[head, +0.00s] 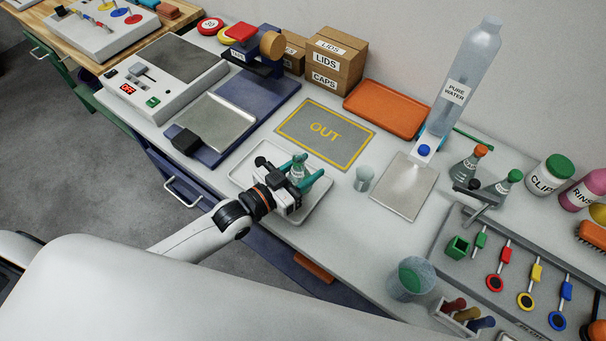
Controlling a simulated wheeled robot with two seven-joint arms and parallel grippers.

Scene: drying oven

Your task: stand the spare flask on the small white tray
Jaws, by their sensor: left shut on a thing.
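My left gripper (298,174) has teal fingers and is shut on a small grey-green flask (299,172), which looks upright. The gripper and flask are over the small white tray (319,191), which has a raised rim. My gripper and wrist cover part of the tray and the lower part of the flask. I cannot tell whether the flask's base touches the tray. Two other flasks stand at the right, one with an orange stopper (468,166) and one with a green stopper (502,188). My right gripper is not in view.
A grey mat marked OUT (325,135) lies behind the tray. A clear cup (364,178) stands to its right, near a water dispenser (464,85) with a pale plate (405,187). A blue-based device (233,110) is at the left. An orange tray (388,108) lies at the back.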

